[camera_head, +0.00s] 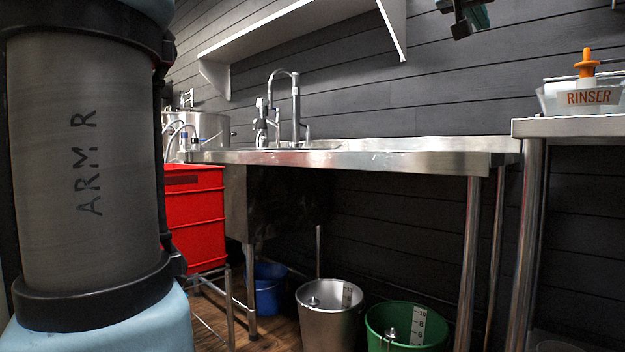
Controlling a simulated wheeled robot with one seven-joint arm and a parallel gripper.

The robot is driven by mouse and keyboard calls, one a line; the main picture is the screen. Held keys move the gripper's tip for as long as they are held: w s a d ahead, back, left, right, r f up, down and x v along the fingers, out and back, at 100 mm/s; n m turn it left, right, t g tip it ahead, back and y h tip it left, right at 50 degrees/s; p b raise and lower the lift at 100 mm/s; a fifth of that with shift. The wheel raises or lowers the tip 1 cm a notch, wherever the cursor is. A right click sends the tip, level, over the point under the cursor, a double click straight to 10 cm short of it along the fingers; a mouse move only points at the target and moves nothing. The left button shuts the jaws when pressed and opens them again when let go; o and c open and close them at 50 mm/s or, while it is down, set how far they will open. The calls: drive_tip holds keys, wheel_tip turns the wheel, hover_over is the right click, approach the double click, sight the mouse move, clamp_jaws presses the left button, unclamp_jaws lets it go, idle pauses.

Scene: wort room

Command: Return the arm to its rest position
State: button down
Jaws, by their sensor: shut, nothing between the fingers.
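A large grey arm link of mine marked "ARM R" (88,165) fills the left side of the head view. It stands close to the camera, with black bands and pale blue joint parts above and below it. The link hides whatever is behind it on the left.
A steel sink table (400,160) with a tap (295,105) stands along the dark wall, below a white shelf (300,30). Red crates (195,220) stand left. A blue bucket (266,292), a steel bucket (328,320) and a green bucket (385,335) are below. A rinser (588,98) sits right.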

drive_tip(key=w+a+f+n+g+y+p, duration=0.1)
drive_tip(key=w+a+f+y, duration=0.2)
drive_tip(key=a+f, duration=0.5)
drive_tip(key=w+a+f+n+g+y+p, duration=0.1)
drive_tip(key=w+a+f+g+y+p, duration=0.2)
drive_tip(key=f, duration=1)
drive_tip(key=w+a+f+n+y, duration=0.2)
drive_tip(key=w+a+f, duration=0.3)
drive_tip(key=f, duration=0.5)
drive_tip(key=s+a+f+n+g+y+p, duration=0.2)
drive_tip(key=s+a+f+g, duration=0.1)
drive_tip(key=s+a+f, duration=0.7)
drive_tip(key=s+a+f+n+g+y+p, duration=0.15)
drive_tip(key=s+a+f+g, duration=0.25)
drive_tip(key=s+a+f, duration=0.5)
wheel_tip(320, 180, up, 36)
drive_tip(key=w+a+p, duration=0.1)
drive_tip(key=a+p, duration=0.1)
drive_tip(key=p, duration=3.5)
drive_tip(key=shift+w+f, duration=0.15)
drive_tip(key=shift+w, duration=0.1)
drive_tip(key=shift+a, duration=0.1)
